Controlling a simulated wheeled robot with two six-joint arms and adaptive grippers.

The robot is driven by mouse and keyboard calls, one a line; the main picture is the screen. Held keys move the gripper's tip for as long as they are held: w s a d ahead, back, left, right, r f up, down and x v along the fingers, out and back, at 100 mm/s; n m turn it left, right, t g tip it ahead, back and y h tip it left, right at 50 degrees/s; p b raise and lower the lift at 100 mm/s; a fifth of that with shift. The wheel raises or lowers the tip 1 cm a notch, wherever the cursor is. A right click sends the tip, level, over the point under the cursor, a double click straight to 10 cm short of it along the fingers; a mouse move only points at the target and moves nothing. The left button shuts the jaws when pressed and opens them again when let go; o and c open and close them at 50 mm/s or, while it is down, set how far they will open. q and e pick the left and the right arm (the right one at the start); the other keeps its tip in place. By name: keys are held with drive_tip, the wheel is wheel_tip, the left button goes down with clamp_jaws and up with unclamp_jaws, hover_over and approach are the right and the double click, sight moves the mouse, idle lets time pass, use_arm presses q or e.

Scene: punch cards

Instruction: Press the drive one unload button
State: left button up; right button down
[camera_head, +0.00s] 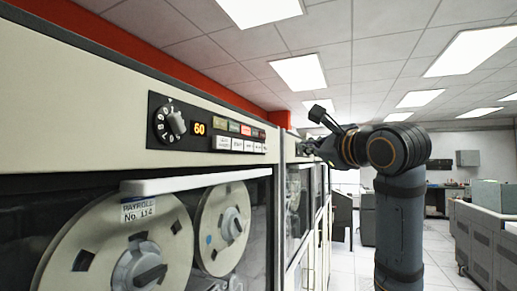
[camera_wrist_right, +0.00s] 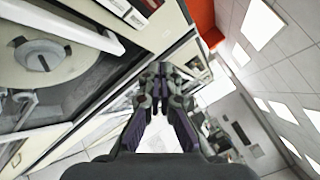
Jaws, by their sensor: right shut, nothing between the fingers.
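The nearest tape drive has a black control panel (camera_head: 180,125) with a dial, a display reading 60, small coloured lights and a row of white buttons (camera_head: 240,145). The button labels are too small to read surely, so I cannot tell which is unload. My right gripper (camera_head: 312,147) is beyond this panel, in front of the farther drive's panel area. In the right wrist view the gripper (camera_wrist_right: 157,78) is shut and empty, its tips towards the cabinet fronts. Whether it touches anything I cannot tell. A button row (camera_wrist_right: 128,12) shows at the top left there. My left gripper is not in view.
A tape reel labelled PAYROLL (camera_head: 120,245) sits behind glass below a white bar (camera_head: 195,181). More tall cabinets (camera_head: 308,220) stand in a row behind. Grey consoles (camera_head: 485,235) stand at the far right. The aisle floor (camera_head: 345,265) is open.

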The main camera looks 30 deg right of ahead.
sight(256, 147)
drive_tip(key=shift+w, duration=0.1)
drive_tip(key=shift+w+a+p, duration=1.45)
drive_tip(key=shift+w+p, duration=0.25)
drive_tip(key=shift+p, duration=0.05)
drive_tip(key=shift+w+a+p, duration=1.45)
drive_tip(key=shift+w+p, duration=0.2)
drive_tip(key=shift+p, duration=0.1)
drive_tip(key=shift+w+a, duration=0.1)
drive_tip(key=shift+w+a, duration=0.2)
drive_tip(key=shift+w, duration=0.05)
